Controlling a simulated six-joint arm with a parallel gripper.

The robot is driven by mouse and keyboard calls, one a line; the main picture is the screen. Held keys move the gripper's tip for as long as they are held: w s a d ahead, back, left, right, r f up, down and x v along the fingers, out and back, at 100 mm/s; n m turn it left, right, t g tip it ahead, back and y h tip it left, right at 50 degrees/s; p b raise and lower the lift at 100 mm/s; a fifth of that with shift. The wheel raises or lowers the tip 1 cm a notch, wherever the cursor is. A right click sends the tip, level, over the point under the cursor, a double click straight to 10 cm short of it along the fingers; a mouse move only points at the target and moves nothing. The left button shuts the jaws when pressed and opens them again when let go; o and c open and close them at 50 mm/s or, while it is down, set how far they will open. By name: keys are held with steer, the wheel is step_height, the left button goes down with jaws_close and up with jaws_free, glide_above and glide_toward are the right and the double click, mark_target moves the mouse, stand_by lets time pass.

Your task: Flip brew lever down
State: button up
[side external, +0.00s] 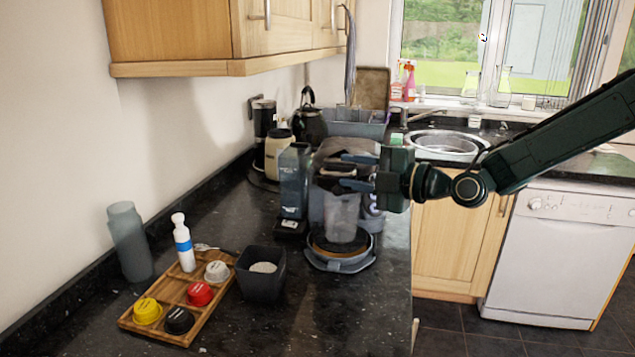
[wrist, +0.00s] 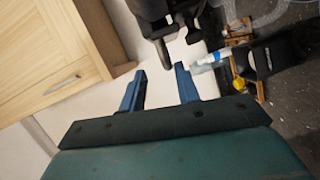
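The coffee machine (side external: 341,215) stands on the dark counter, with a grey water tank (side external: 293,180) at its left and a round base at the front. My gripper (side external: 344,170) is at the height of the machine's head, its two blue fingers spread apart. In the wrist view my gripper (wrist: 160,70) is open, with nothing held between the fingers. The dark machine head (wrist: 165,20) shows just beyond the fingertips, with a dark prong (wrist: 165,54) pointing toward the gap. I cannot tell whether that prong is the brew lever. My gripper partly hides the head in the side view.
A wooden tray (side external: 160,318) with several coloured capsules and a white bottle (side external: 183,243) lies at the front left, beside a dark square cup (side external: 261,275). A kettle (side external: 309,122) and jars stand behind. Wooden cupboards (side external: 190,30) hang above the counter.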

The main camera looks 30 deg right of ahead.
steer(key=v, duration=0.9)
steer(key=shift+s+d, duration=0.2)
steer(key=shift+s, duration=0.15)
steer(key=s+d+f+m+g+h, duration=0.1)
steer(key=s+d+m+g+h, duration=0.1)
steer(key=s+m, duration=0.5)
steer(key=s+d+f+m+g+h, duration=0.1)
steer(key=s+d+m+g+h, duration=0.1)
steer(key=s+m+g, duration=0.2)
steer(key=s+d+f+m+g+h, duration=0.1)
steer(key=s+d+m+g+h, duration=0.1)
steer(key=s+m, duration=0.8)
steer(key=s+g+h, duration=0.1)
steer(key=s+g, duration=0.1)
steer(key=s, duration=0.4)
steer(key=shift+d+f, duration=0.2)
steer(key=shift+d, duration=0.1)
